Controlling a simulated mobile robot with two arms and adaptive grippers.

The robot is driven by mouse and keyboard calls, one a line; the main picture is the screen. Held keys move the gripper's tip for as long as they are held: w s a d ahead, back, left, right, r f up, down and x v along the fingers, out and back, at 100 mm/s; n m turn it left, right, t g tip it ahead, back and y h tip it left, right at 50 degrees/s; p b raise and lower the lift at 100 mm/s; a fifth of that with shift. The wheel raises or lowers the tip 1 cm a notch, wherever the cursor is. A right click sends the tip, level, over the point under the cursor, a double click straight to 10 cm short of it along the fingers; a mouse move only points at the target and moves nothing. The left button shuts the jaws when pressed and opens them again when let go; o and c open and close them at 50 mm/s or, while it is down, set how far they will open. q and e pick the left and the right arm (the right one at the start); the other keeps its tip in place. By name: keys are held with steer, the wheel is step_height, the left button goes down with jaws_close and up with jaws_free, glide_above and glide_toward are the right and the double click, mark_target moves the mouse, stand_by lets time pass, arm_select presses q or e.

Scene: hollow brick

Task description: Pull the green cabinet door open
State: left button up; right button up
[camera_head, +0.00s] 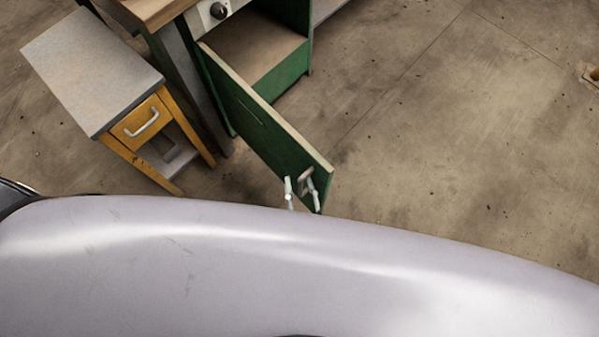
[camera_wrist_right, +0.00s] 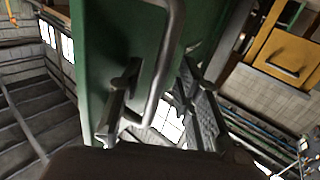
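The green cabinet door (camera_head: 262,125) stands swung wide open, its hinge side at the green cabinet (camera_head: 283,75) and its free end toward me. In the head view, small pale metal parts (camera_head: 290,193) show at the free end; I cannot clearly tell handle from fingers there. In the right wrist view, the green door panel (camera_wrist_right: 117,50) fills the upper middle, with its metal bar handle (camera_wrist_right: 167,65) in front. My right gripper (camera_wrist_right: 160,108) has its fingers apart, one on each side of the handle, with gaps visible. My left gripper is not in view.
A small yellow table with a grey top (camera_head: 92,68) and a drawer (camera_head: 141,122) stands left of the door. The cabinet interior is exposed and its visible shelf (camera_head: 250,48) is bare. The concrete floor (camera_head: 450,150) to the right is largely clear.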

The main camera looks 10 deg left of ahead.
steer(key=v, duration=1.2)
steer(key=shift+f, duration=0.1)
